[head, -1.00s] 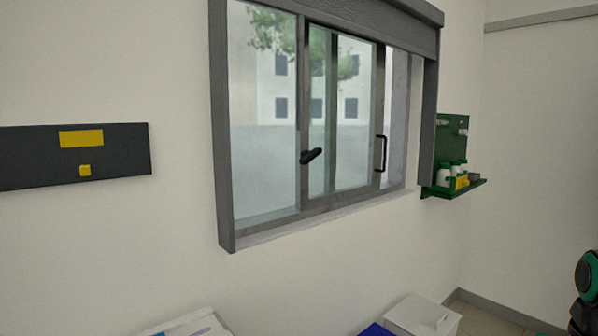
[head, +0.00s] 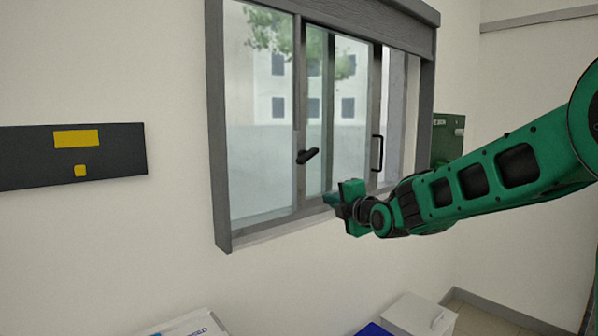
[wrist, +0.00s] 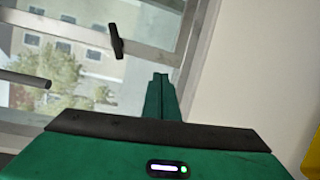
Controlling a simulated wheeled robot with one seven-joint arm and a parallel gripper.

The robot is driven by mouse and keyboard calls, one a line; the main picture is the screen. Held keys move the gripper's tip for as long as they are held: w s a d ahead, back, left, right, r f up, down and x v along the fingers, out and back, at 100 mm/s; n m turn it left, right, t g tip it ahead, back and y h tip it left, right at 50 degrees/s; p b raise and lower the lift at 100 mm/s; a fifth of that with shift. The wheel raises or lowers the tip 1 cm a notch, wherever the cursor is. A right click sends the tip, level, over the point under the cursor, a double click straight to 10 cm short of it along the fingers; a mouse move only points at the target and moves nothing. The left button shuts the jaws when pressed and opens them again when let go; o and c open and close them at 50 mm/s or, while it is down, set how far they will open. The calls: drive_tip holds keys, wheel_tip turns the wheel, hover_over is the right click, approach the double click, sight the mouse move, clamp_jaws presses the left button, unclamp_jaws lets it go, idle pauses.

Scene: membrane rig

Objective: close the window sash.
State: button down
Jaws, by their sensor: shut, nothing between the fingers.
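The window sash (head: 341,120) is a grey-framed glass pane in the middle of the window. A strip of opening shows between its right stile and the right side of the window frame (head: 219,150). A black lever handle (head: 308,156) sits on the sash's left stile, and a black pull handle (head: 377,153) is on its right stile. My gripper (head: 330,199) is in front of the sash's lower part, below and right of the lever; contact cannot be told. In the wrist view its green fingers (wrist: 161,80) are together and empty, below a dark handle (wrist: 116,36).
A dark wall panel (head: 110,160) with yellow parts is left of the window. A green wall rack (head: 448,140) is to the right, partly hidden by my arm. White boxes (head: 420,315) and a blue item (head: 374,330) are low at the front. A yellow thing (wrist: 312,155) edges the wrist view.

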drive_tip(key=w+a+r+n+t+y, duration=0.2)
drive_tip(key=a+r+n+y, duration=0.15)
drive_tip(key=a, duration=0.45)
drive_tip(key=w+r+h, duration=0.1)
drive_tip(key=w+r, duration=0.2)
drive_tip(key=w, duration=0.7)
drive_tip(key=shift+w+a+r+n, duration=0.25)
drive_tip(key=shift+w+r+n, duration=0.1)
drive_tip(key=shift+n, duration=0.1)
